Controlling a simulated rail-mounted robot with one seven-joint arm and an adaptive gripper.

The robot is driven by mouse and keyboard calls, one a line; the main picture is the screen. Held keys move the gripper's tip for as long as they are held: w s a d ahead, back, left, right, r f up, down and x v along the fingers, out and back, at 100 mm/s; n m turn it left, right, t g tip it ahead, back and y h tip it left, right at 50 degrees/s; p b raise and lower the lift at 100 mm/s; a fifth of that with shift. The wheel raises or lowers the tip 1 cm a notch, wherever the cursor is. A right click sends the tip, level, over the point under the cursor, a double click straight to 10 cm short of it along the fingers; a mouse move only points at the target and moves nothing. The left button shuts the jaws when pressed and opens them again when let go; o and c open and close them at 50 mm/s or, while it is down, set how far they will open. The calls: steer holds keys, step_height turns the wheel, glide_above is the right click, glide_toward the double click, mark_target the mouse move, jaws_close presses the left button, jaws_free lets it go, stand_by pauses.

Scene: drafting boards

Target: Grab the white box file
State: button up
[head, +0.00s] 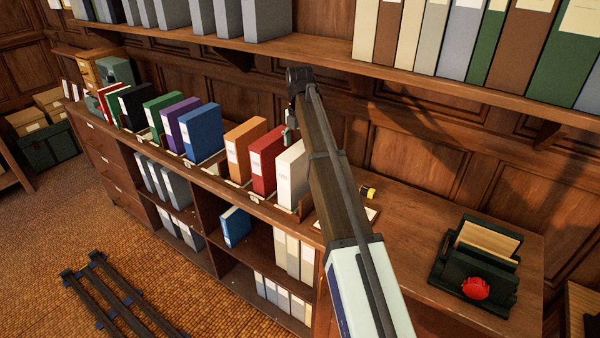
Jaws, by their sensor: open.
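The white box file (291,177) stands upright on the long wooden counter, at the right end of a row of coloured box files. My arm reaches across the view and covers its right side. My gripper (290,128) shows small just above the top of the white file, partly hidden by the arm. It is open and holds nothing that I can see. A gap between gripper and file is hard to judge from this view.
A red box file (265,160) stands close on the left, with an orange one (244,149) beyond it. A loaded shelf (330,57) overhangs the counter behind. A dark green device with a red knob (476,262) stands at the right.

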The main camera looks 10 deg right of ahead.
mark_target(299, 173)
steer(key=shift+f+p, duration=1)
steer(key=shift+f, duration=2.05)
jaws_close()
